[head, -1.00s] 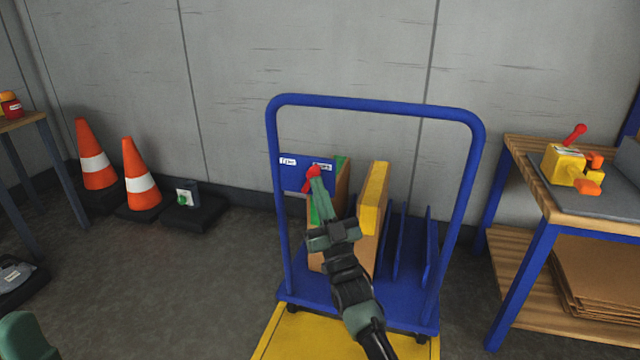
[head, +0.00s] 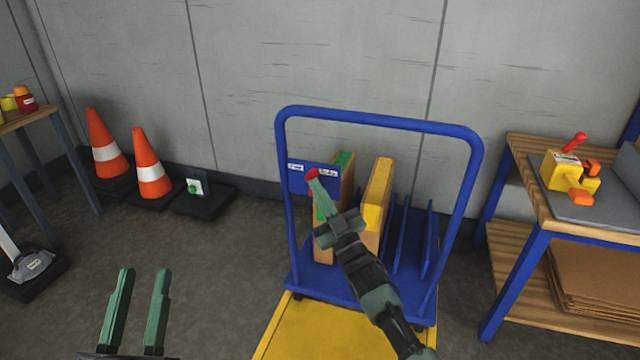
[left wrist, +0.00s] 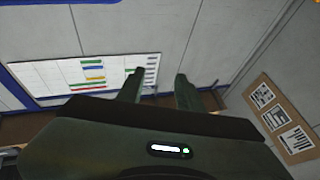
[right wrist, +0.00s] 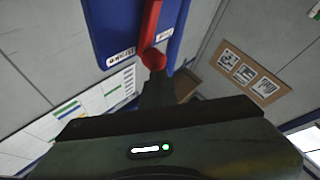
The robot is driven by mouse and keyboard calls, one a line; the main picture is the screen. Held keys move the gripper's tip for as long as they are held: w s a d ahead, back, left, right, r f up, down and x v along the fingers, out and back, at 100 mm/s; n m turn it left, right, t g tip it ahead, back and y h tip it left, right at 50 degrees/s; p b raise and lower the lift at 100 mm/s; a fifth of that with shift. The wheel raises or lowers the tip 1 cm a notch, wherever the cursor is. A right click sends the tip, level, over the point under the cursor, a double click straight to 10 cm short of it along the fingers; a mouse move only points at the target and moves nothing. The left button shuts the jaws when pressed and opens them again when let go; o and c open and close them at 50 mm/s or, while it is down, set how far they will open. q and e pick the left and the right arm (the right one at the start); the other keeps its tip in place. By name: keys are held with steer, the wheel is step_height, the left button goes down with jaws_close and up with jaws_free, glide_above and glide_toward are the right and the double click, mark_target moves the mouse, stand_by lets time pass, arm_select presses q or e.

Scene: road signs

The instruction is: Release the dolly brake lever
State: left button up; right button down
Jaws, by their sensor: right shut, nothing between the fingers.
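The dolly (head: 375,124) has a blue push frame and stands against the wall. A blue plate (head: 297,181) with two small white labels is on its left side. The red brake lever (head: 312,173) shows in front of the plate at my right gripper's tip. In the right wrist view the lever (right wrist: 152,30) runs along the blue plate to a rounded red end. My right gripper (head: 317,185) is shut and empty, its fingertips right at that red end; I cannot tell if they touch. My left gripper (head: 143,272) is open and empty, at lower left, away from the dolly.
Two orange cones (head: 150,165) stand by the wall at left. A workbench (head: 580,220) with a yellow device (head: 562,172) stands at right. Boards (head: 376,195) stand upright on the dolly, behind my right arm.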

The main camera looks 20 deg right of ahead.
arm_select(q)
step_height(320, 180, down, 14)
steer(key=a+g+y+p, duration=0.2)
steer(key=g+y+p, duration=0.1)
steer(key=g, duration=0.6)
steer(key=s+a+f+n+g+y+p, duration=0.1)
steer(key=s+a+f+g+y+p, duration=0.1)
steer(key=s+f+g, duration=0.6)
steer(key=s+a+f+p, duration=0.1)
steer(key=s+a+f, duration=0.1)
steer(key=s, duration=0.3)
steer(key=shift+a+f, duration=0.15)
steer(key=shift+a, duration=0.25)
arm_select(e)
steer(key=n+g, duration=0.1)
steer(key=w+a+n+g, duration=0.1)
steer(key=shift+a+r+n+g+y, duration=0.1)
steer(key=shift+r+n+g+y, duration=0.2)
steer(key=shift+r+n+y, duration=0.1)
arm_select(q)
steer(key=shift+s, duration=0.2)
arm_select(e)
steer(key=shift+s, duration=0.1)
